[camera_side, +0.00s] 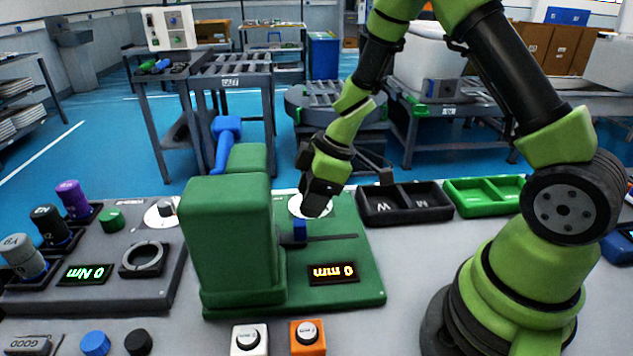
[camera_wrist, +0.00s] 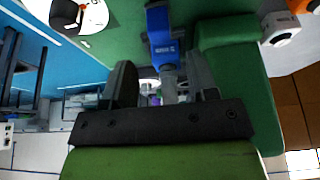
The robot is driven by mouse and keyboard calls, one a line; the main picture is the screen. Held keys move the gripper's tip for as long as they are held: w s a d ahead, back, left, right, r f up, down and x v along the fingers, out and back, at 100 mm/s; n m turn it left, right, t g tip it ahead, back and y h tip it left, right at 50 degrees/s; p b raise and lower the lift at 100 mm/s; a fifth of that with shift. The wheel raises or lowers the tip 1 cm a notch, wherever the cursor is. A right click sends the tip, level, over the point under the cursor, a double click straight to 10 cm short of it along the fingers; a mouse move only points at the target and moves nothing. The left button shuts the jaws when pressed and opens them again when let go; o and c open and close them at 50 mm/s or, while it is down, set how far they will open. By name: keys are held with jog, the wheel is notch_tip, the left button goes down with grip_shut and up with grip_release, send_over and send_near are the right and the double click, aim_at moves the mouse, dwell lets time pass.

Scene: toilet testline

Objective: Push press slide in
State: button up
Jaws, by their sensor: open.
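The green press (camera_side: 235,235) stands on a green base plate with a display reading 0 mm. A small blue slide block (camera_side: 300,230) sits on the base beside the press body, at a dark slot. My gripper (camera_side: 318,195) is open just above and behind this block in the side view, its fingertips partly hidden. In the wrist view, a blue part with a pale label (camera_wrist: 161,40), seemingly the slide block, lies ahead of and between my open fingers (camera_wrist: 163,80). I cannot tell whether a finger touches it. The green press (camera_wrist: 240,85) fills the right of the wrist view.
A blue lever (camera_side: 226,140) rises behind the press. A white round dial (camera_side: 312,205) lies behind my gripper. Black bins (camera_side: 405,203) and a green bin (camera_side: 485,193) are to the right. White (camera_side: 249,339) and orange (camera_side: 308,337) button boxes stand in front.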

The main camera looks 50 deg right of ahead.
jog(key=shift+v, duration=1.55)
notch_tip(320, 180, up, 7)
